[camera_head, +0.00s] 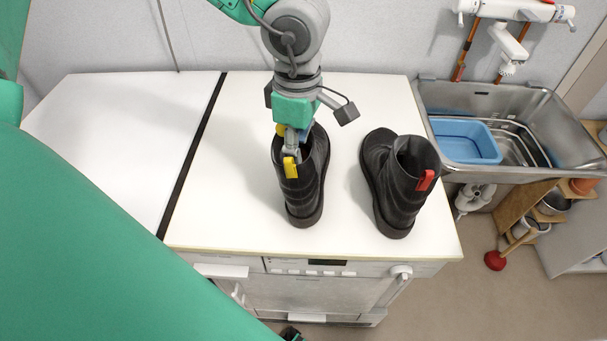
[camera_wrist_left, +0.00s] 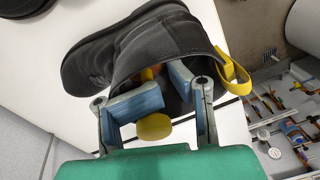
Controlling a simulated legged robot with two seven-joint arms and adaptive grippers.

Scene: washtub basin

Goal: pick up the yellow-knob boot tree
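A black boot with a yellow pull tab (camera_head: 308,190) stands upright on the white worktop. My left gripper (camera_head: 298,143) points down at its opening. In the left wrist view the yellow knob (camera_wrist_left: 154,127) shows close to the blue-grey finger pads, at the mouth of the boot (camera_wrist_left: 160,42). The left gripper's pads (camera_wrist_left: 163,92) are spread with a gap between them, and an orange part (camera_wrist_left: 149,73) shows behind. The rest of the boot tree is hidden inside the boot. I cannot tell whether a pad touches the knob. My right gripper is not recognisable in view.
A second black boot with a red tab (camera_head: 402,190) stands to the right, apart from the first. A metal sink (camera_head: 540,110) with a blue basin (camera_head: 465,141) lies further right. The white worktop (camera_head: 130,120) is clear on the left, with a wall behind.

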